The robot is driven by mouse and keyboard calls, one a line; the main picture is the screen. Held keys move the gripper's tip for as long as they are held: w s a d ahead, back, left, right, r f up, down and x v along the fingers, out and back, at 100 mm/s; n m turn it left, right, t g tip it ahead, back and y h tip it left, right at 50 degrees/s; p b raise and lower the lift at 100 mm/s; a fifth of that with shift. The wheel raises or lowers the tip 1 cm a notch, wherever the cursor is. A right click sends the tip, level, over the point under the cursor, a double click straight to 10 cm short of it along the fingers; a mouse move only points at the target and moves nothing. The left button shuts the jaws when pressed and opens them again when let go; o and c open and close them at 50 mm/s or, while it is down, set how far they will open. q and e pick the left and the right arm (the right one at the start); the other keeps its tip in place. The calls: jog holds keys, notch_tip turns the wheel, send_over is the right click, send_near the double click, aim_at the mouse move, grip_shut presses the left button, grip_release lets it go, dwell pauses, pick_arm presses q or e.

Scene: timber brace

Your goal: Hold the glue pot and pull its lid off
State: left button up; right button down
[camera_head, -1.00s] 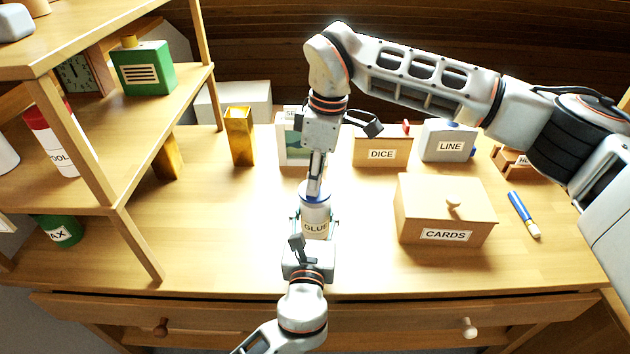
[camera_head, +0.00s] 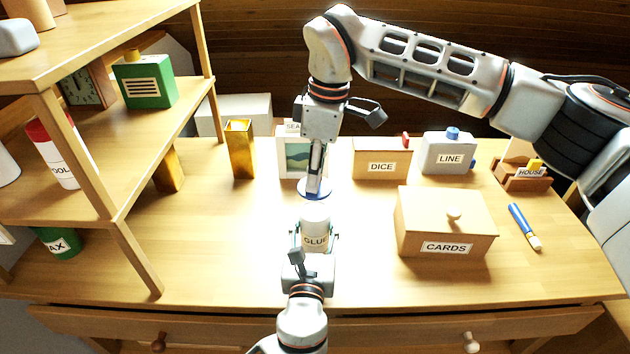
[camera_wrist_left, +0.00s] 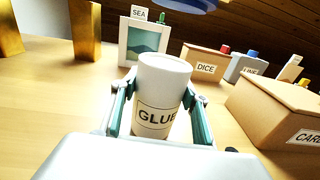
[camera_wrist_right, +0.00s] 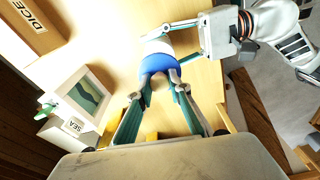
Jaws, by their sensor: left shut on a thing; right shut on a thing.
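The white glue pot (camera_head: 315,222), labelled GLUE, stands upright near the middle of the bench. My left gripper (camera_head: 314,240) is shut on it, with one finger on each side; the left wrist view shows the pot (camera_wrist_left: 165,82) between the fingers. The blue lid (camera_head: 313,193) is apart from the pot, a little above its top. My right gripper (camera_head: 315,180) points down from above and is shut on the lid. The right wrist view shows the blue lid (camera_wrist_right: 160,66) between the fingertips. Whether the pot's base touches the bench is hidden.
The CARDS box (camera_head: 445,225) stands to the right, with a blue brush (camera_head: 524,226) beyond it. The SEA picture (camera_head: 290,160), DICE box (camera_head: 381,158) and LINE box (camera_head: 448,154) stand behind. A shelf unit (camera_head: 125,240) fills the left. Bench left of the pot is clear.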

pick_arm(q)
jog(key=o, duration=1.7)
